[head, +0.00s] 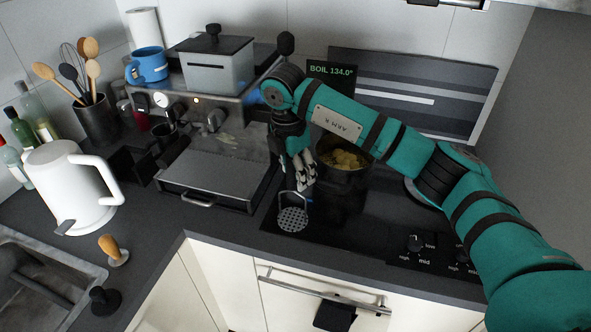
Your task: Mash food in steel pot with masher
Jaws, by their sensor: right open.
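The steel pot (345,178) stands on the dark stove top, with yellowish chunks of food (343,159) inside. Its far rim is partly hidden by my right arm. The masher (292,216), with a round perforated head, is at the stove's front left edge, just below my right gripper. My right gripper (302,178) is open and points down, left of the pot and over the masher's upper part. I cannot tell whether its fingers touch the masher. My left gripper is not in view.
An espresso machine (212,165) stands left of the gripper, with a lidded container (213,65) and a blue mug (149,65) on top. A display (331,72) reads "BOIL 134.0°". A white kettle (72,185) stands at the left. Stove knobs (415,243) are at the front right.

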